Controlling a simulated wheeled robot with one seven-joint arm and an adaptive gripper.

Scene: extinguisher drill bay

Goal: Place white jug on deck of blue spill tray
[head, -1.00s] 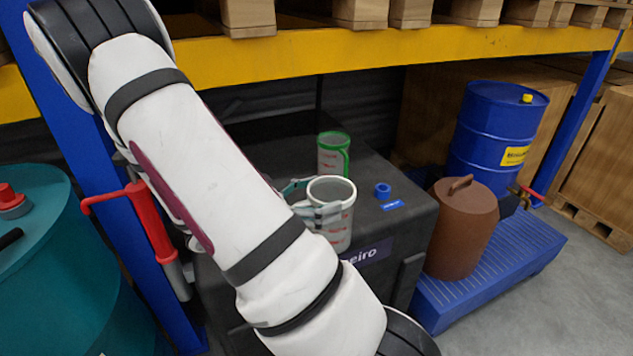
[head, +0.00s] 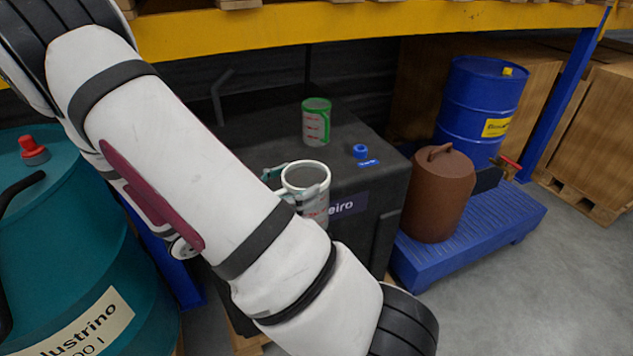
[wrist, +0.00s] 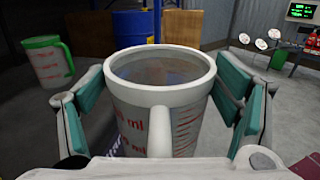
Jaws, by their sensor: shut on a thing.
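The white jug (wrist: 164,100) has red scale marks, an open top and a handle toward the wrist camera. My gripper (wrist: 160,88) is shut on it, with a teal-padded finger on each side. In the head view the jug (head: 305,176) is upright at the front edge of the black tank; my arm hides its lower part, so its base cannot be seen. The blue spill tray (head: 505,212) stands on the floor to the right, with a slatted deck. A brown can (head: 440,198) and a blue drum (head: 483,105) stand on it. The deck's front right part is bare.
The black tank (head: 262,142) carries a green-handled jug (head: 316,122) and a blue cap (head: 361,151). A yellow rack beam (head: 350,32) crosses above, with a blue post (head: 572,90) behind the tray. A teal drum (head: 70,240) stands left. Grey floor is clear at front right.

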